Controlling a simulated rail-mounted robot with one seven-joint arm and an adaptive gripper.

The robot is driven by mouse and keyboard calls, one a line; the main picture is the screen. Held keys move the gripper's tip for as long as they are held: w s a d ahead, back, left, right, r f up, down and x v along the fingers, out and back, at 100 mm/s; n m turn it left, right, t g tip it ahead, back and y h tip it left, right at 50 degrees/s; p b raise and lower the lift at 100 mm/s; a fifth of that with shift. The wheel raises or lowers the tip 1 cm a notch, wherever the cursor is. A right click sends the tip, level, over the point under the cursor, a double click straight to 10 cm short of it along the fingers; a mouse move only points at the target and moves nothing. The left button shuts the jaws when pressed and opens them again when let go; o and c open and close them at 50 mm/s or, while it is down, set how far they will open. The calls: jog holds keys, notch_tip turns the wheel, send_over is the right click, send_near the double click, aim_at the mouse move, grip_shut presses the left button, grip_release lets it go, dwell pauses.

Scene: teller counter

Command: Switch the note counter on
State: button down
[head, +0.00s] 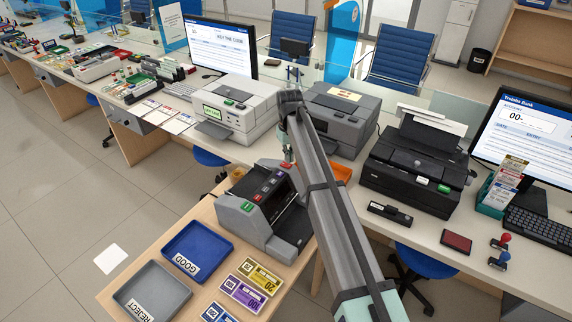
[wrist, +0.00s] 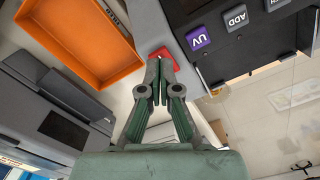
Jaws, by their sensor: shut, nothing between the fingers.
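The note counter (head: 240,217) is a grey machine with a dark front panel, standing on the wooden desk. In the wrist view its dark panel (wrist: 240,50) shows purple UV and grey ADD keys. A red switch (wrist: 163,54) sits on the counter's light grey side, and red also shows at its back edge in the head view (head: 286,166). My gripper (wrist: 161,62) is shut and empty, its fingertips right at the red switch and overlapping its lower part. I cannot tell whether they touch it. In the head view my arm hides most of the gripper.
An orange tray (wrist: 68,62) lies beside the counter. Blue GOOD (head: 212,236) and grey REJECT (head: 140,278) trays and banded note bundles (head: 245,293) lie in front. Grey machines (head: 231,122) and a black printer (head: 425,155) stand on the counter behind.

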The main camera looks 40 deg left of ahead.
aim_at(289, 165)
jog(key=shift+f+b, duration=0.45)
jog(key=shift+f, duration=0.8)
dwell(0.8)
jog(key=shift+r+p, duration=1.55)
jog(key=shift+r, duration=1.95)
